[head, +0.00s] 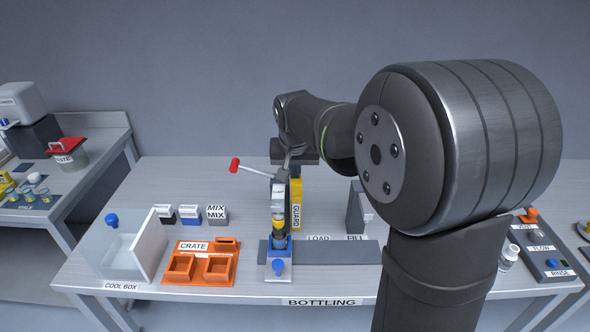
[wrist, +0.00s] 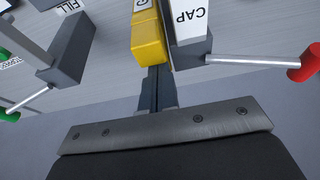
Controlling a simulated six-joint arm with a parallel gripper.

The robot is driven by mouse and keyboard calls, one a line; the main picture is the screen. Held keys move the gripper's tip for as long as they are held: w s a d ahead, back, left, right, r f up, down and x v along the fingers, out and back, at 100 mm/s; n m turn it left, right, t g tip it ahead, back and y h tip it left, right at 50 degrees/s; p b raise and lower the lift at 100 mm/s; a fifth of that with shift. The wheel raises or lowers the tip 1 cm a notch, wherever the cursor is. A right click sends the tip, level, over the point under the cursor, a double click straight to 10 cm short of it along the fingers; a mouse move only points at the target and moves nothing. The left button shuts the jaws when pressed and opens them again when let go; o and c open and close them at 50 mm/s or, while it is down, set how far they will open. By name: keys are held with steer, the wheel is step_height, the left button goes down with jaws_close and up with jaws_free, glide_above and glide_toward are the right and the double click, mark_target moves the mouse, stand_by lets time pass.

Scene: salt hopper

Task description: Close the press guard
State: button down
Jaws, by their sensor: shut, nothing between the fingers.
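The press, labelled CAP (head: 278,190), stands mid-table and also shows in the wrist view (wrist: 188,25). Its lever with a red knob (head: 234,165) sticks out to the left. The yellow guard (head: 296,205) stands upright along the press's right side; the press's front is uncovered. A bottle with amber contents (head: 279,234) stands in the press. My gripper (wrist: 154,72) is shut and empty, its tips close to the end of the yellow guard (wrist: 147,36) in the wrist view. I cannot tell whether they touch it. In the head view the fingers are mostly hidden behind my wrist.
A grey filler post (head: 358,208) stands right of the guard, near the FILL label.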

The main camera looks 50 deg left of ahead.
mark_target(295, 188)
steer(key=s+d, duration=0.6)
steer(key=shift+s+d, duration=0.2)
steer(key=shift+f, duration=0.1)
steer(key=w+a, duration=0.3)
steer(key=shift+w+a+r, duration=0.1)
steer(key=shift+r, duration=0.1)
steer(key=v, duration=1)
steer(key=shift+f, duration=0.15)
